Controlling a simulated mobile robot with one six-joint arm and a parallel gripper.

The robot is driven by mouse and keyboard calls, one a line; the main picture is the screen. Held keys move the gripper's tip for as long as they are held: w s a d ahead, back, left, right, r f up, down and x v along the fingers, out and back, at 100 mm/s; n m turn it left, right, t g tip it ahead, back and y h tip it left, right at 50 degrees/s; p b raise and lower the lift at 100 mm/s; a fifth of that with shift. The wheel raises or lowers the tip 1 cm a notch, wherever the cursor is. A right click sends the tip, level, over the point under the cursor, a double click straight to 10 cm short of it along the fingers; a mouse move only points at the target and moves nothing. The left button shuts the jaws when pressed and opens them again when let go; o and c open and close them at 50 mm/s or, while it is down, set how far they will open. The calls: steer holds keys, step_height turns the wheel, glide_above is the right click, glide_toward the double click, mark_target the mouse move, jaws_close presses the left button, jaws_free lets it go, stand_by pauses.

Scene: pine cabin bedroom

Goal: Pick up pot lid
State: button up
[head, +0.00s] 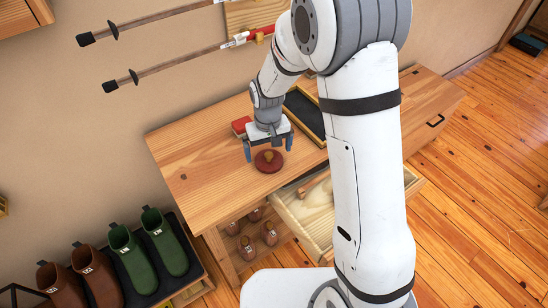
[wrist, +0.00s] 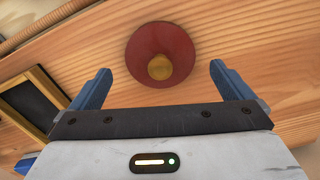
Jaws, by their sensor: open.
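The pot lid (head: 269,161) is a dark red disc with a tan wooden knob, lying flat on the wooden cabinet top (head: 195,172). It also shows in the wrist view (wrist: 140,48), ahead of my gripper and between the lines of its fingers. My gripper (head: 267,150) is open and empty, with its blue fingers pointing down just behind the lid. In the wrist view the fingers (wrist: 158,85) stand wide apart, one on each side of the knob. Nothing hides the lid in the wrist view.
A red box-like object (head: 240,125) and a dark framed tray (head: 304,113) stand behind my gripper. A drawer (head: 298,217) is pulled out below the front edge. Shoes (head: 123,245) stand on a low rack at left. The cabinet's left end is clear.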

step_height(320, 180, down, 2)
steer(key=shift+f, duration=0.2)
steer(key=c, duration=0.8)
